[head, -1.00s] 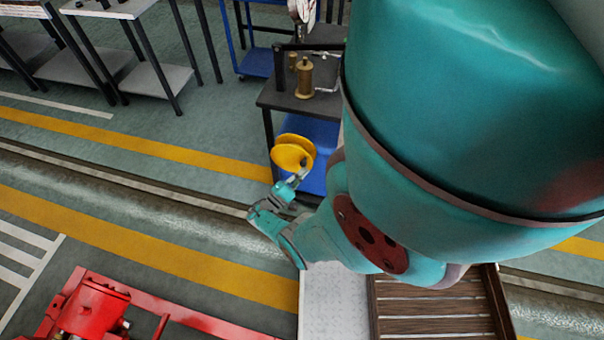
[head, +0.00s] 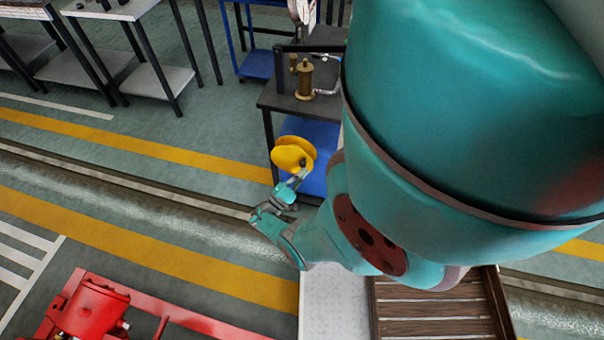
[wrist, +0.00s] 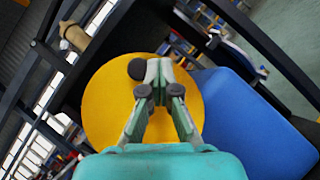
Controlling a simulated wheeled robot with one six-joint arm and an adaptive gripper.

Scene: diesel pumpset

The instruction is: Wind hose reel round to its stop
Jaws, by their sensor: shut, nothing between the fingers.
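The yellow hose reel (head: 287,153) stands at the front edge of a dark cart, with two round flanges. In the wrist view its face (wrist: 105,105) fills the middle as a disc. A dark round crank knob (wrist: 137,68) sticks out near the disc's top. My gripper (wrist: 158,70) is shut and empty, with its fingertips in front of the disc, just right of the knob. They look close to the knob; I cannot tell whether they touch. In the head view my gripper (head: 300,174) reaches up to the reel's lower right side.
The cart's dark top (head: 280,98) carries a brass fitting (head: 304,80); its lower shelf is blue (head: 318,170). Red machinery (head: 92,305) is at lower left, and a slatted wooden crate (head: 435,310) at lower right. Open floor lies left of the cart.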

